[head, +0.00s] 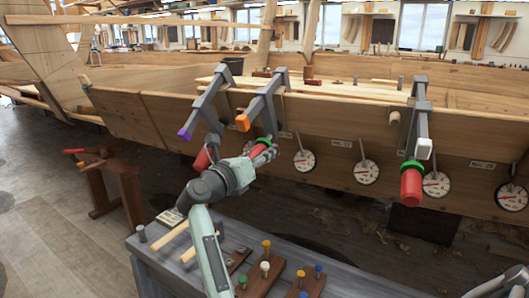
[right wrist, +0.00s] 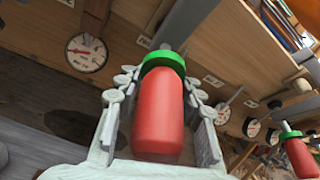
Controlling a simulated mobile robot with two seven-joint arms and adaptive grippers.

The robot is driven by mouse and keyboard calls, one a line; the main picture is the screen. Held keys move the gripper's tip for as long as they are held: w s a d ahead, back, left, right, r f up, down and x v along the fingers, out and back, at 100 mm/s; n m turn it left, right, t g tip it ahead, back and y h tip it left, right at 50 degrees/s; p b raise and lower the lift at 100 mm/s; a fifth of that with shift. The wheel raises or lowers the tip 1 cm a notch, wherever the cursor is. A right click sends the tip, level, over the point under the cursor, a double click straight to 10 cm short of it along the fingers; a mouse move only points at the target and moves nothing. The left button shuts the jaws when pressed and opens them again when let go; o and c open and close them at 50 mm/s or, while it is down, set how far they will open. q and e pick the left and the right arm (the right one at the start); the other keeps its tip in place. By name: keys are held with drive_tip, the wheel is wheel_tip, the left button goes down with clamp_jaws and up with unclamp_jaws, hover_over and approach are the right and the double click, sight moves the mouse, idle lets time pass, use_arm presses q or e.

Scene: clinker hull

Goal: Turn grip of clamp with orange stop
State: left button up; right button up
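The clamp with the orange stop (head: 243,122) hangs on the hull's upper edge, left of the middle in the head view. My right gripper (head: 263,155) is at its lower end, around the grip. In the right wrist view the red grip (right wrist: 158,115) with its green collar (right wrist: 162,62) lies between the two fingers of my right gripper (right wrist: 160,90). The fingers stand on either side of the grip, and narrow gaps seem to show, so it looks open. In the head view my gripper hides much of this grip.
A clamp with a purple stop (head: 185,134) is close on the left, its red grip (head: 202,159) beside my arm. A clamp with a white stop (head: 424,146) is at the right. Dials (head: 304,161) line the hull. A bench (head: 165,262) with pegged boards stands below.

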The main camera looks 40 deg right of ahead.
drive_tip(key=o, duration=0.3)
